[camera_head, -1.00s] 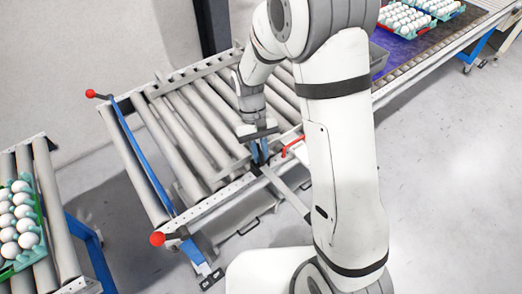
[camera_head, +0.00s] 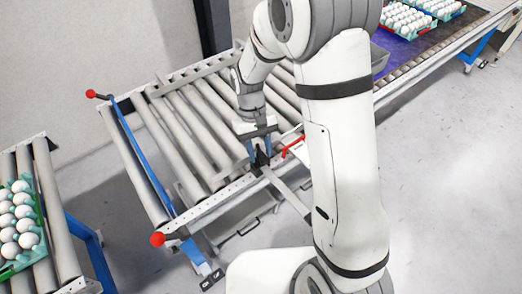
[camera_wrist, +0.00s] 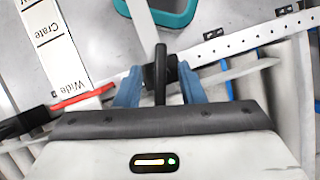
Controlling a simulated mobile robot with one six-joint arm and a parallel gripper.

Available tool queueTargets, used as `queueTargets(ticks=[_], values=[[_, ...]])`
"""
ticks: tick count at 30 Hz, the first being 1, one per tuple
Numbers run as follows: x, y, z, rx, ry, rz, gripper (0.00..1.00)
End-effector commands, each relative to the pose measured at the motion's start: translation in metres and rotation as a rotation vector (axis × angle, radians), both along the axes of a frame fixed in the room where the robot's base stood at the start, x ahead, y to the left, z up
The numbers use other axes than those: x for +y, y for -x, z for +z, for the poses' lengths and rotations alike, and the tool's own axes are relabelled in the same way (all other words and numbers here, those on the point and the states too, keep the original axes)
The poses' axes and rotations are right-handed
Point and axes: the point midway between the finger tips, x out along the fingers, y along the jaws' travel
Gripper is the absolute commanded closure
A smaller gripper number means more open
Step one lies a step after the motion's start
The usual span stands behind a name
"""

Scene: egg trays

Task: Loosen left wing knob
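A black wing knob (camera_wrist: 161,72) stands upright between the blue fingers of my gripper (camera_wrist: 160,84) in the wrist view. My gripper is open, with a finger on either side of the knob and a visible gap to each. In the head view my gripper (camera_head: 260,147) points down at the front rail of the roller table (camera_head: 218,199), and the dark knob (camera_head: 261,159) shows between its fingertips. Whether this is the left knob of a pair I cannot tell; no second knob is visible.
Red-knobbed lever ends (camera_head: 157,239) stand at the table's left side. Egg trays (camera_head: 38,234) sit at far left and upper right. Grey floor is clear at right.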

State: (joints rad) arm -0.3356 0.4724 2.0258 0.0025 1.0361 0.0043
Motion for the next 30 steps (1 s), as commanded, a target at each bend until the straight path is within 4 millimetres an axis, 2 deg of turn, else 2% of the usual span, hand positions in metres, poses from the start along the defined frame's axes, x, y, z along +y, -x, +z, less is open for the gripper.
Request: queueTargets(ticks=[9, 12, 16, 25, 30], values=[[0.007, -0.021, 0.048, -0.004, -0.001, 0.000, 0.64], [0.008, -0.025, 0.059, -0.003, -0.001, 0.000, 0.64], [0.009, -0.028, 0.066, -0.001, 0.000, 0.000, 0.64], [0.009, -0.027, 0.067, -0.004, -0.001, -0.001, 0.64], [0.003, -0.016, 0.071, -0.122, -0.033, -0.029, 0.64]])
